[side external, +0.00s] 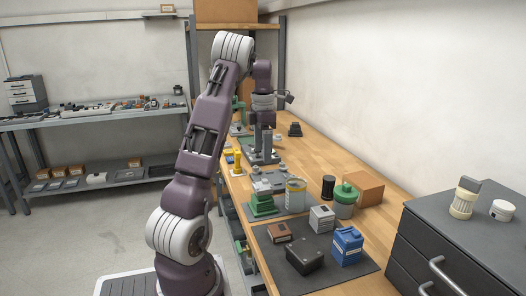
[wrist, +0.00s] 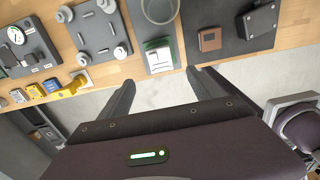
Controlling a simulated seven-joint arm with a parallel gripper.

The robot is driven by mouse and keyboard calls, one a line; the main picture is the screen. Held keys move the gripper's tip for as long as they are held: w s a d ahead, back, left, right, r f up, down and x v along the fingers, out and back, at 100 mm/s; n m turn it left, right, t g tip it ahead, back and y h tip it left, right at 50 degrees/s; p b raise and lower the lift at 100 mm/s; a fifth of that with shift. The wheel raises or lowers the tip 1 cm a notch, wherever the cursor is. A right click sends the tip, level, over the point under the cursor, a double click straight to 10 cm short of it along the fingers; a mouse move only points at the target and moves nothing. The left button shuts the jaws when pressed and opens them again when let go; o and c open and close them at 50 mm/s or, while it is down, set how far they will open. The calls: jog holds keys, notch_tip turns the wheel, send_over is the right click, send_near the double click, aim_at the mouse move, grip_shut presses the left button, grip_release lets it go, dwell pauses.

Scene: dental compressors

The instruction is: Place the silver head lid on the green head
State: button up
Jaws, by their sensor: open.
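The green head (side external: 263,205) stands on a dark mat near the bench's front edge. In the wrist view the green head (wrist: 160,57) is just beyond my fingertips and has a pale grey top face. I cannot tell whether that face is the silver head lid; no separate lid is clearly identifiable. Several silver-grey parts (wrist: 120,51) lie on the mat to its left. My gripper (wrist: 162,80) is open, with nothing between its fingers. In the side view my gripper (side external: 263,148) is above the bench, farther back than the green head.
A clear cylinder (side external: 296,193) stands right behind the green head. A green-topped jar (side external: 345,200) and cardboard box (side external: 362,187) stand near the wall.

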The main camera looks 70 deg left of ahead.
jog(key=w+d+r+m+t, duration=0.15)
jog(key=d+r+m, duration=0.35)
jog(key=d+m, duration=0.6)
jog(key=w+d+r+m+t, duration=0.15)
jog(key=d+r+m, duration=0.4)
jog(key=d, duration=0.85)
jog(key=s+d+f+m+t, duration=0.2)
jog(key=s+d+f+m, duration=0.2)
jog(key=s+d+m, duration=1)
jog(key=d+m, duration=0.2)
jog(key=m, duration=0.3)
jog(key=shift+s+t, duration=0.15)
jog(key=shift+t, duration=0.15)
